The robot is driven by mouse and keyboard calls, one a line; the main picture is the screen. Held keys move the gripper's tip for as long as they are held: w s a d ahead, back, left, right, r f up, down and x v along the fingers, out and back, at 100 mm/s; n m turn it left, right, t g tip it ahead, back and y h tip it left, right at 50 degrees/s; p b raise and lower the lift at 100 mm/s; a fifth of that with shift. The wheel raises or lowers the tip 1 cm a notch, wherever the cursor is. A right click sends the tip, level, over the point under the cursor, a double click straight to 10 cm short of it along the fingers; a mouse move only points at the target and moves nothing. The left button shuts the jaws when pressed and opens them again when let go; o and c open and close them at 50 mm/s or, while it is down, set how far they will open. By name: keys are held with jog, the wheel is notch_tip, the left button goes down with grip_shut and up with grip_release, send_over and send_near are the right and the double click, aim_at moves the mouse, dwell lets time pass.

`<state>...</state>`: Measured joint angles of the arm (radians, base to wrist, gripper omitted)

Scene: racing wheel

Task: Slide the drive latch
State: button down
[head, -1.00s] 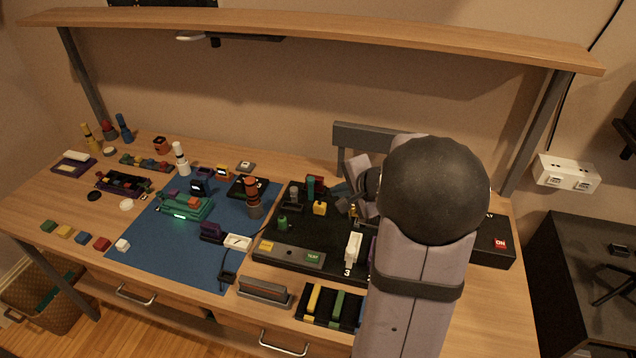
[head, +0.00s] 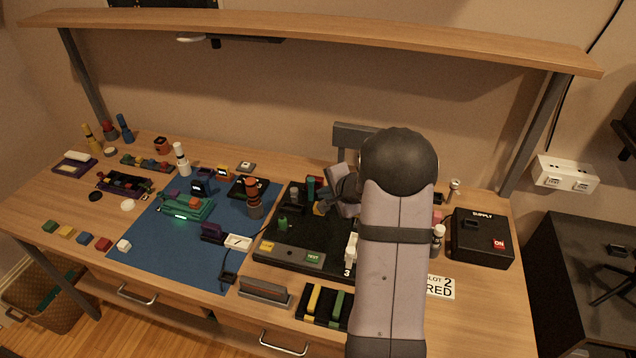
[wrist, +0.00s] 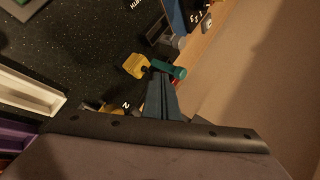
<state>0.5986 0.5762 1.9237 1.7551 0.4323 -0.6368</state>
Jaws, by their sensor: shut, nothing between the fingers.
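The black board (head: 287,238) stands on the table. A yellow block (head: 318,210) and a teal upright cylinder (head: 310,186) are on its back part. No part is legibly marked as the drive latch, so I cannot tell which it is. In the wrist view the yellow block (wrist: 132,66) and the teal piece (wrist: 168,69) lie just beyond my gripper (wrist: 158,80). My gripper's dark fingers are together and empty, their tips close to both pieces; contact is unclear. In the head view my arm hides the board's right part, and the fingertips are hard to make out.
A white upright piece (head: 351,249) stands on the board near my arm. The black supply box (head: 482,238) is to the right. A blue mat (head: 180,255) with coloured parts lies to the left. A tray with yellow and green bars (head: 325,305) is in front.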

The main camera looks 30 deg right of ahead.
aim_at(311, 189)
jog(key=shift+w+r+p, duration=0.1)
jog(key=shift+w+p, duration=1)
jog(key=shift+w, duration=0.75)
